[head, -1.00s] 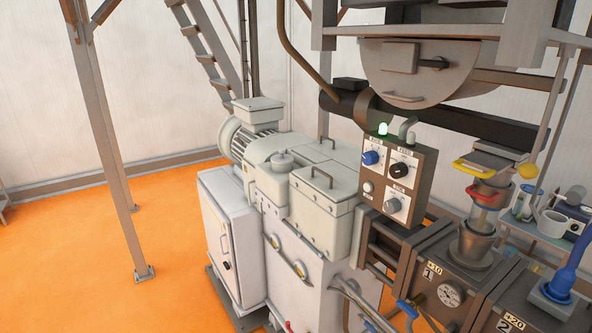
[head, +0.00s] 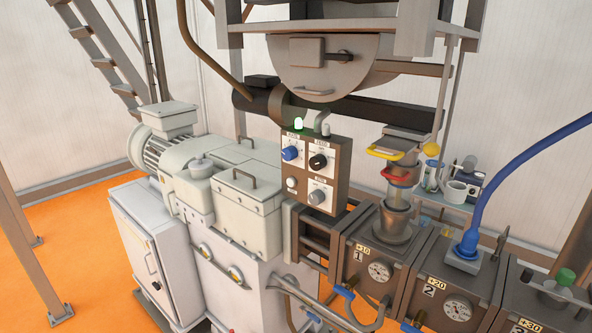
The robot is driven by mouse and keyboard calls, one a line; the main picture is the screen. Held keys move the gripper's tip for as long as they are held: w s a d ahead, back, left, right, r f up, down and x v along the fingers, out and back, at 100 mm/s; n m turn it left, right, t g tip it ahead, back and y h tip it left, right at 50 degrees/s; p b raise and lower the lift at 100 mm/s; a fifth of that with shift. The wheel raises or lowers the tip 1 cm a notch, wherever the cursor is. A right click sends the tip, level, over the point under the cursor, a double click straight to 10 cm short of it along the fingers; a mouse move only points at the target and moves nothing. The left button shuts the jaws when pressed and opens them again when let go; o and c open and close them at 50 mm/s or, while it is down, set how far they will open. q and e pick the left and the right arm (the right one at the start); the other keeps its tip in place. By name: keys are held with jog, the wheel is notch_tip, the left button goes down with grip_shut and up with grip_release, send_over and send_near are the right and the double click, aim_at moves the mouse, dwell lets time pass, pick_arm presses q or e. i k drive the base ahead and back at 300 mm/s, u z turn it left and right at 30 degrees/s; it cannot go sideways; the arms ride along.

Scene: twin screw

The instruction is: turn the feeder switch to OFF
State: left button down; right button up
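A brown control box (head: 341,175) stands in the middle of the head view. It carries a blue knob (head: 290,154) at upper left, a black knob (head: 318,161) at upper right and a grey knob (head: 317,197) at lower right. A small white button (head: 292,183) is at lower left. The labels above the knobs are too small to read for certain, so I cannot tell surely which knob is the feeder switch. A green lamp (head: 298,124) glows on top of the box, beside an unlit grey lamp (head: 326,130). Neither gripper shows.
A pale gearbox and motor (head: 165,120) stand left of the box. Brown barrel blocks (head: 377,262) with numbered tags and gauges run to the right. A feeder outlet with yellow and red handles (head: 385,153) and a blue hose (head: 520,165) rise above them. Orange floor (head: 80,255) is open at left.

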aim_at(317, 162)
jog(key=k, duration=0.4)
jog(key=u, duration=1.15)
jog(key=i, duration=0.75)
jog(key=z, duration=0.5)
jog(key=i, duration=0.65)
jog(key=z, duration=0.7)
